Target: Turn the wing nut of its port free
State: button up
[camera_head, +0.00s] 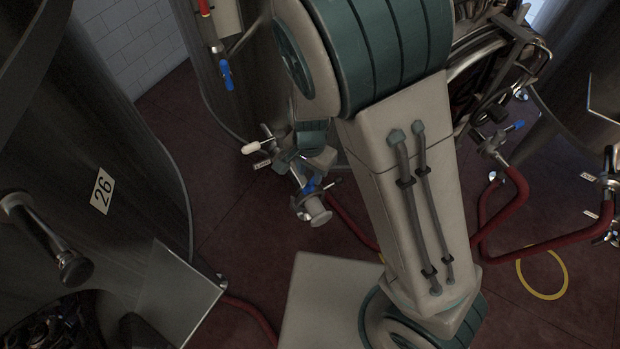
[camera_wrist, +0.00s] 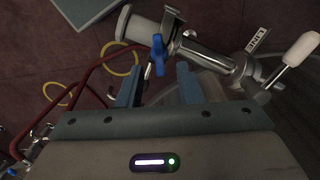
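The blue wing nut (camera_wrist: 158,54) is on a metal clamp around a steel port (camera_wrist: 205,57) in the wrist view. In the head view the wing nut (camera_head: 310,186) shows as a small blue patch by the port's round end (camera_head: 318,214). My gripper (camera_wrist: 159,76) is open, with its two blue-grey fingers apart. The wing nut lies just ahead of the gap between the fingertips, and nothing is visibly held. In the head view my gripper (camera_head: 308,160) is just above the port and partly hidden by my arm.
A white-handled valve (camera_wrist: 300,50) and a label (camera_wrist: 258,39) sit close to the right of the port. Red hoses (camera_head: 508,210) and a yellow ring (camera_head: 545,290) lie around the floor. A tank marked 26 (camera_head: 130,140) stands left.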

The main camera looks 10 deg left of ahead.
aim_at(310, 182)
jog(key=shift+f, duration=1.9)
grip_shut()
